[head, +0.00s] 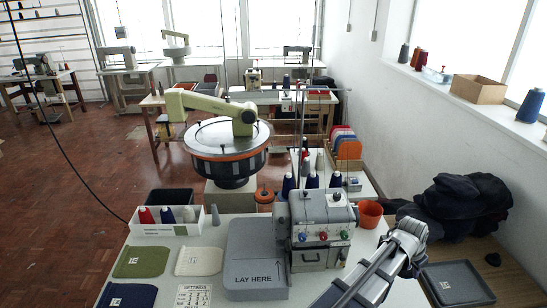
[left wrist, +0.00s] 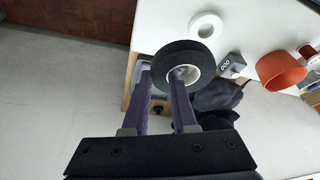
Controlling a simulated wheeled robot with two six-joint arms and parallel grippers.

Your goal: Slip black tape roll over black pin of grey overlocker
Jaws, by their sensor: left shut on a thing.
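The grey overlocker (head: 322,213) stands on the white table in the head view, with coloured dials on its front and thread cones behind it. I cannot make out its black pin. My left gripper (left wrist: 162,74) is shut on the black tape roll (left wrist: 160,50), a black ring with a pale core, held at the fingertips in the left wrist view. My left arm lies right of the overlocker in the head view; the roll does not show clearly there. My right gripper is not in view.
An orange cup (head: 370,213) stands right of the overlocker and shows in the left wrist view (left wrist: 282,69), near a white roll (left wrist: 207,25) and a small grey counter box (left wrist: 231,65). A grey "LAY HERE" plate (head: 257,245) lies left of the overlocker. A dark tray (head: 456,283) is at right.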

